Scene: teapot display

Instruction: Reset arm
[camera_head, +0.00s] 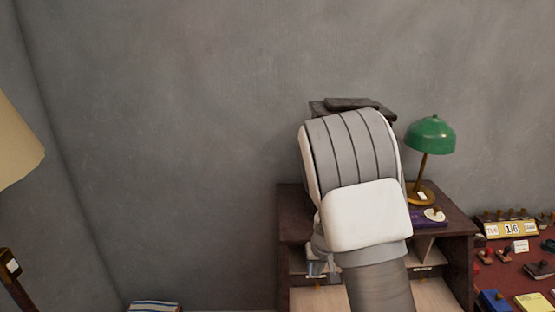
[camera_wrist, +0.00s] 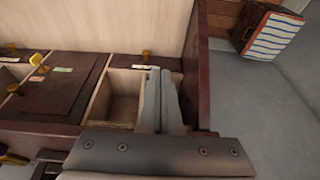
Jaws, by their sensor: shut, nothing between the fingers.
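My gripper (camera_wrist: 157,75) is shut and empty in the wrist view, its two grey fingers side by side. The fingers overlap an open wooden compartment (camera_wrist: 124,88) of the dark desk; I cannot tell how far they are above it. In the head view my grey and white arm stands in front of the dark wooden desk (camera_head: 290,215) and hides its middle. Only a small part of the gripper (camera_head: 317,268) shows there, at the left of the arm, by the desk's cubbies.
A green lamp (camera_head: 430,135) stands on the desk's right top. A purple item (camera_head: 429,218) lies near its base. A red surface (camera_head: 505,275) at right holds a calendar block (camera_head: 508,229) and several small items. A striped item (camera_wrist: 270,36) lies beyond the desk's side.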

